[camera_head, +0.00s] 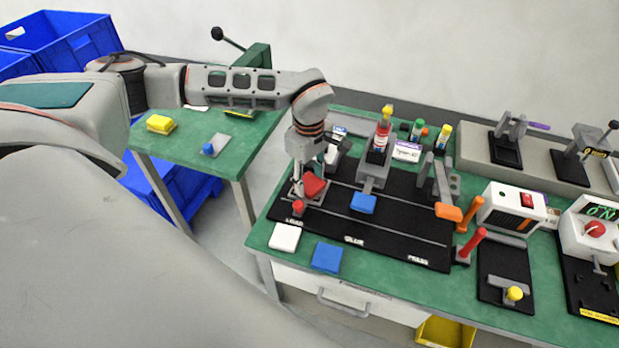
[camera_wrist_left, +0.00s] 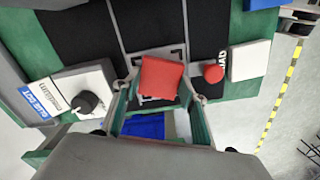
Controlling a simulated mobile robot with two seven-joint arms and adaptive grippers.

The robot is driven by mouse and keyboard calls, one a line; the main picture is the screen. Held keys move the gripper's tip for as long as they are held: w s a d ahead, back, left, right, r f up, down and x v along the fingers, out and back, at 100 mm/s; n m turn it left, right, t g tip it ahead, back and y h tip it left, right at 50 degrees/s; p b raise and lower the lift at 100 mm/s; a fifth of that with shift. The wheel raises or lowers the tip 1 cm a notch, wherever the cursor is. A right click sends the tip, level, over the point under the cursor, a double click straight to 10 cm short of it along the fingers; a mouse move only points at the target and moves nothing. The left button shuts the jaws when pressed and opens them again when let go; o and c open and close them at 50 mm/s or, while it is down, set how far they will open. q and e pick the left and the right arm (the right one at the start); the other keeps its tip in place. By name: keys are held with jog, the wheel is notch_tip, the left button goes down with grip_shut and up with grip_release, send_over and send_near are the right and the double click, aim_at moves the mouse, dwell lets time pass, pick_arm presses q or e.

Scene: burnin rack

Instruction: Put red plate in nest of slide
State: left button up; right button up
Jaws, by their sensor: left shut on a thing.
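The red plate (camera_head: 314,186) is held between the fingers of my left gripper (camera_head: 307,186), over the LOAD end of the black slide track. In the left wrist view the red plate (camera_wrist_left: 161,78) sits tilted between the two fingertips (camera_wrist_left: 159,92). The slide (camera_head: 318,202) is a grey piece with a red knob (camera_head: 298,206) in front. In the left wrist view dark corner marks of its nest (camera_wrist_left: 178,54) show around the plate, which hides most of it. I cannot tell whether the plate touches the nest. My right gripper is not in view.
A white plate (camera_head: 285,237) and a blue plate (camera_head: 326,257) lie at the bench's front edge. A glue bottle (camera_head: 383,135) stands behind. Blue crates (camera_head: 70,35) are at left.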

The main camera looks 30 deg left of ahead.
aim_at(309, 183)
pick_arm(q)
jog(key=shift+s+f, duration=0.1)
jog(key=shift+f, duration=0.2)
jog(key=o, duration=0.9)
jog(key=shift+o, duration=1)
jog(key=shift+f, duration=0.2)
jog(key=shift+r, duration=0.15)
jog(key=shift+r, duration=0.3)
notch_tip(309, 183, up, 12)
jog(key=shift+r, duration=0.2)
